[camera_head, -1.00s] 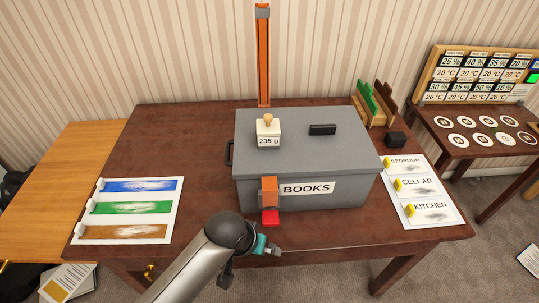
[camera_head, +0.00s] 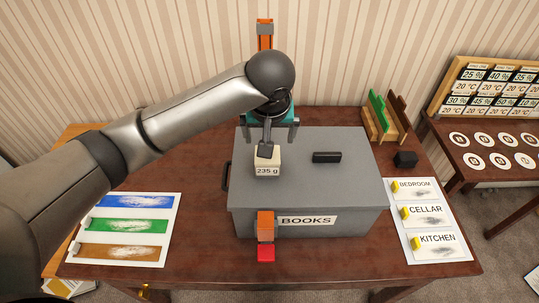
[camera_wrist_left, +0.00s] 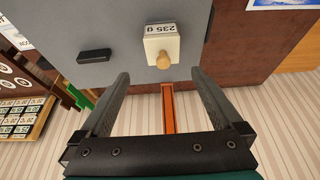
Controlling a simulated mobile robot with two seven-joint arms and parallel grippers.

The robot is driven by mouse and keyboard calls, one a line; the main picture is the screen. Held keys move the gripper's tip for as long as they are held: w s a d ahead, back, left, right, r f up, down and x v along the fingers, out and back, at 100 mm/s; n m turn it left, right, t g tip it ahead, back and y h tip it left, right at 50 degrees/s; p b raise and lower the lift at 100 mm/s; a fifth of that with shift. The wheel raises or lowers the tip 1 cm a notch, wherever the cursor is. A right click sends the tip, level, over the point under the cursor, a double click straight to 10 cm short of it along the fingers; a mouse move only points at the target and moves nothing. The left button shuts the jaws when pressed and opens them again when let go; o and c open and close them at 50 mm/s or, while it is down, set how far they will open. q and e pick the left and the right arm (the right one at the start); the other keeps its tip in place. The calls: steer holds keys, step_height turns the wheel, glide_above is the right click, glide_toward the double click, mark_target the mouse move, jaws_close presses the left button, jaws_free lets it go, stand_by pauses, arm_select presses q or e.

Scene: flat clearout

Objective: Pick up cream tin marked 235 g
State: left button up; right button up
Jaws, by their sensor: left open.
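The cream tin marked 235 g (camera_head: 267,165) stands on the grey lid of the box labelled BOOKS (camera_head: 350,195), left of the lid's middle. In the left wrist view the tin (camera_wrist_left: 160,43) shows its label and a tan wooden knob (camera_wrist_left: 163,61). My left gripper (camera_head: 267,148) is over the tin in the head view and hides its knob. In the left wrist view the left gripper (camera_wrist_left: 160,80) is open, and the tin lies beyond its fingertips, apart from them. My right gripper is not in view.
A black handle (camera_head: 327,157) sits on the lid right of the tin. An orange upright post (camera_head: 265,33) stands behind the box. An orange and red latch (camera_head: 265,226) is on the box front. A green and brown rack (camera_head: 386,118) stands at the back right.

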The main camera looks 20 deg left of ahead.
arm_select(q)
steer(key=b+x, duration=0.1)
steer(key=x, duration=0.7)
steer(key=shift+f, duration=0.3)
steer(key=shift+x, duration=2.7)
steer(key=shift+s+a, duration=0.2)
steer(key=shift+s, duration=0.05)
steer(key=c, duration=1.5)
